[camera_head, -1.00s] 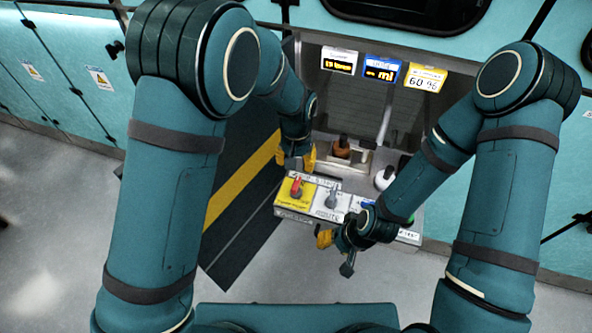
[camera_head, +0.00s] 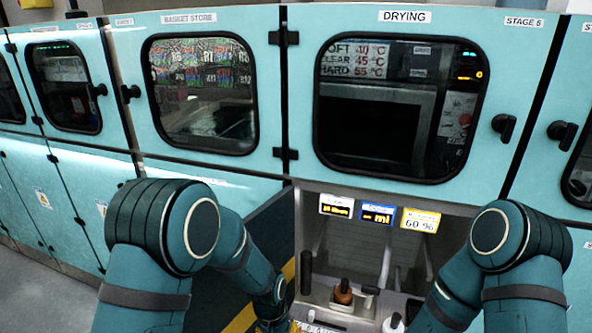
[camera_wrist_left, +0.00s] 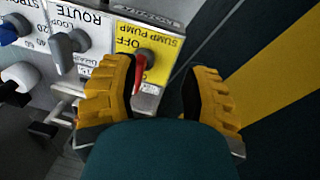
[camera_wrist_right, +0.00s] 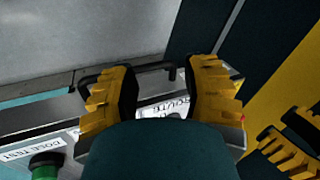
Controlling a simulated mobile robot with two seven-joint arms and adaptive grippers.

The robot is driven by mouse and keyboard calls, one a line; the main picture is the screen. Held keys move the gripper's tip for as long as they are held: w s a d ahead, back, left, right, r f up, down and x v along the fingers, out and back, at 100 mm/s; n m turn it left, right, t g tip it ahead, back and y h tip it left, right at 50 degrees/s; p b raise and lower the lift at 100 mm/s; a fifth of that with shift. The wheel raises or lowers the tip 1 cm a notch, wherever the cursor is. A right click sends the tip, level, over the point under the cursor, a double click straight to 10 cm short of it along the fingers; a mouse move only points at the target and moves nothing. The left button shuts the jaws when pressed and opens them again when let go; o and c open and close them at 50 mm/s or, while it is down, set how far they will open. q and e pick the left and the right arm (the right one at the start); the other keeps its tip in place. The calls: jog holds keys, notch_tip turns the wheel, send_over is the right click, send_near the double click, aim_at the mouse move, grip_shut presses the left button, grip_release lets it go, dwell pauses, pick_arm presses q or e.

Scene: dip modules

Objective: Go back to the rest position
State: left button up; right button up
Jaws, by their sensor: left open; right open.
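My left gripper (camera_wrist_left: 163,95) is open in the left wrist view. Its left finger is near the red handle (camera_wrist_left: 142,68) on the yellow sump pump plate (camera_wrist_left: 165,45); whether it touches cannot be told. Nothing is between the fingers except part of that handle in the line of sight. My right gripper (camera_wrist_right: 162,95) is open and empty in the right wrist view, above the panel's edge, with the ROUTE label (camera_wrist_right: 165,107) behind it. Yellow-black fingers, likely my left gripper's, show at that view's lower right.
The drying cabinet door (camera_head: 400,95) and the basket store door (camera_head: 200,85) stand shut above. Three small displays (camera_head: 378,213) hang in the recess. A grey route lever (camera_wrist_left: 68,52) and a blue knob (camera_wrist_left: 12,32) line the panel.

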pick_arm(q)
jog(key=s+a+f+n+t+h, duration=0.1)
jog(key=s+a+f+n, duration=0.1)
jog(key=s, duration=0.5)
jog(key=s+a+f+n+h, duration=0.1)
jog(key=s+a+f+n, duration=0.1)
jog(key=s, duration=0.5)
notch_tip(320, 180, down, 3)
jog(key=shift+a+r+t+h, duration=0.15)
jog(key=shift+a+t+h, duration=0.2)
jog(key=shift+a, duration=0.55)
